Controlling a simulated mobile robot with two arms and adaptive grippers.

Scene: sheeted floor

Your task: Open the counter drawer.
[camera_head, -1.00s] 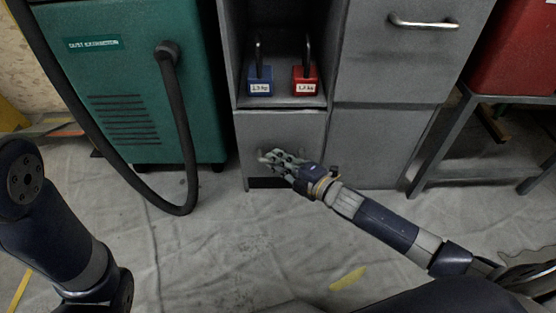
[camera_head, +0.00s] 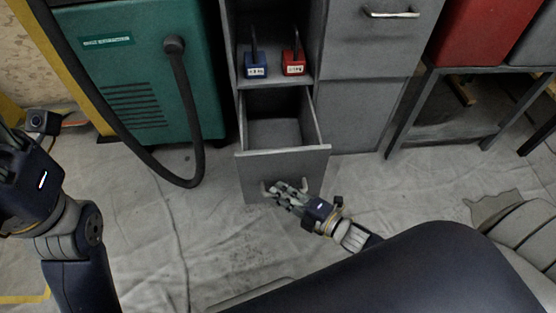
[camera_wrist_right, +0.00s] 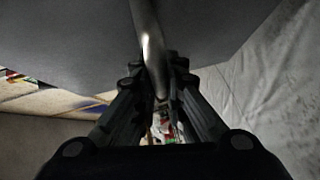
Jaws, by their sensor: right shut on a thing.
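The grey counter drawer (camera_head: 284,168) stands pulled out of the grey cabinet, and its empty inside shows from above in the head view. Its metal handle (camera_head: 268,188) is on the lower part of the drawer front. My right gripper (camera_head: 282,190) is at the front of the drawer, shut on the handle. In the right wrist view the handle (camera_wrist_right: 150,45) runs down between the two fingers. My left gripper (camera_head: 12,145) is at the left edge of the head view, partly cut off, away from the drawer; its fingers are not clear.
A blue padlock-shaped weight (camera_head: 255,68) and a red one (camera_head: 293,63) stand on the shelf above the drawer. A green dust extractor (camera_head: 150,80) with a black hose stands to the left. A metal stand (camera_head: 420,110) is on the right. The sheeted floor in front is clear.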

